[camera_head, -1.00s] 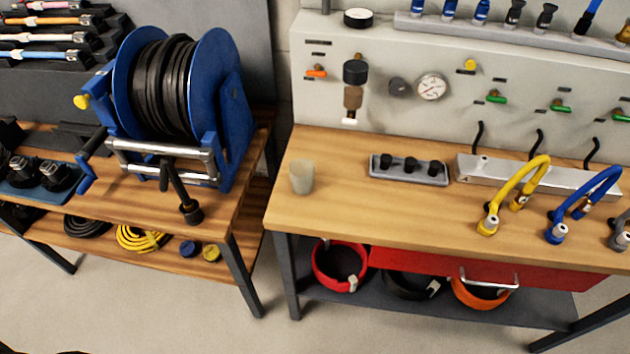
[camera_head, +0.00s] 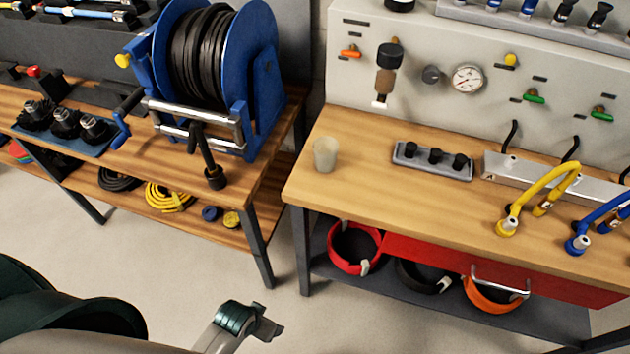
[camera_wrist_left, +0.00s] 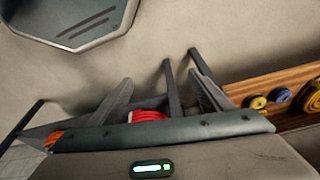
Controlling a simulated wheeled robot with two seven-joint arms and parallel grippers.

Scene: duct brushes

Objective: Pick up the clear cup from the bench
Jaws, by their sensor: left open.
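The clear cup (camera_head: 325,154) stands upright near the left end of the right-hand wooden bench (camera_head: 370,195). It looks empty and nothing touches it. In the head view my left arm comes in at the bottom left, with its gripper (camera_head: 250,322) low in front of the benches, well apart from the cup. In the left wrist view the left gripper (camera_wrist_left: 160,82) has its two fingers spread with nothing held between them. The cup does not show in that view. My right gripper is in neither view.
A grey tray with black knobs (camera_head: 432,162) sits right of the cup, then a rail with yellow (camera_head: 540,195) and blue hoses. A hose reel (camera_head: 205,70) stands on the left bench. Red (camera_head: 355,248) and orange rings lie on the shelf below. Bench top around the cup is clear.

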